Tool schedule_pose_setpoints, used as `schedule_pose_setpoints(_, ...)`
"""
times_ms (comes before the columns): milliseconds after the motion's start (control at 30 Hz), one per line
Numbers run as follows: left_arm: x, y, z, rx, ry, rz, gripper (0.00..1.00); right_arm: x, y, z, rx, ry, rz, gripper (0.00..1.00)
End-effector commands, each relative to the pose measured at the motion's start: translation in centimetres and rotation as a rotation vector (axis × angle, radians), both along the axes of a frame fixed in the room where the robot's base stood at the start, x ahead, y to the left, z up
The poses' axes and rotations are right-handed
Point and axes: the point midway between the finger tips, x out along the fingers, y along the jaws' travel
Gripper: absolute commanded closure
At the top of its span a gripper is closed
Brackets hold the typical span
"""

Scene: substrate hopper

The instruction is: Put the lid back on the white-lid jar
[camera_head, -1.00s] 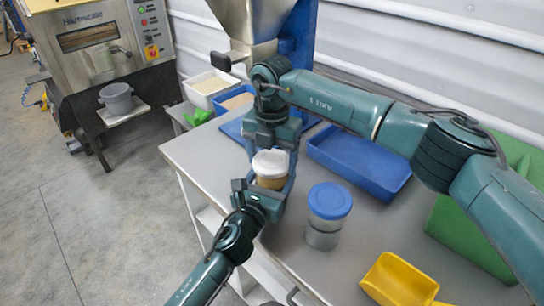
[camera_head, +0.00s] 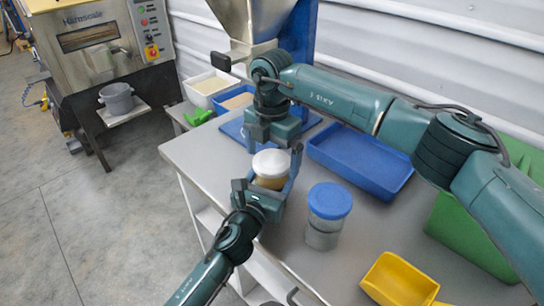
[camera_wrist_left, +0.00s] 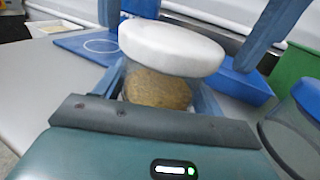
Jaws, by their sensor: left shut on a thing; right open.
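The white-lid jar (camera_head: 269,182), clear with brown contents, is held upright in my left gripper (camera_head: 268,178), above the table's near edge. Its white lid (camera_head: 271,162) lies over the jar mouth. In the left wrist view the lid (camera_wrist_left: 172,46) covers the top of the jar (camera_wrist_left: 157,88) and looks slightly slanted down to the right; I cannot tell if it sits flush. My right gripper (camera_head: 275,150) is open above the lid, pointing down. Its blue fingers show on both sides above the lid in the left wrist view.
A blue-lidded jar (camera_head: 328,215) stands close to the right on the grey table (camera_head: 225,160). A blue tray (camera_head: 360,160) lies behind it, a yellow scoop (camera_head: 398,280) in front right. A green bin (camera_head: 465,240) stands at right and the hopper (camera_head: 250,20) behind.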

Motion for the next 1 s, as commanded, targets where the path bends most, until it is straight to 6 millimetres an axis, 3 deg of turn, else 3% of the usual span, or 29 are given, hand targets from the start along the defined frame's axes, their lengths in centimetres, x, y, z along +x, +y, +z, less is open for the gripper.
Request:
schedule_pose_setpoints(300, 0.0, 0.0, -0.1, 0.001, 0.001, 0.001, 0.94, 0.0, 0.0, 6.8, 0.001, -0.005, 0.0, 0.0)
schedule_pose_setpoints(500, 0.0, 0.0, -0.1, 0.001, 0.001, 0.001, 0.94, 0.0, 0.0, 9.9, 0.001, -0.003, 0.0, 0.0)
schedule_pose_setpoints(933, 0.0, 0.0, -0.1, 0.001, 0.001, 0.0, 0.94, 0.0, 0.0, 11.0, 0.0, -0.001, 0.0, 0.0)
schedule_pose_setpoints(967, 0.0, 0.0, -0.1, 0.001, 0.001, 0.0, 0.3, 0.0, 0.0, 11.0, 0.0, -0.001, 0.0, 0.0)
schedule_pose_setpoints(1000, 0.0, 0.0, -0.1, 0.001, 0.001, 0.0, 0.26, 0.0, 0.0, 11.0, 0.0, -0.001, 0.0, 0.0)
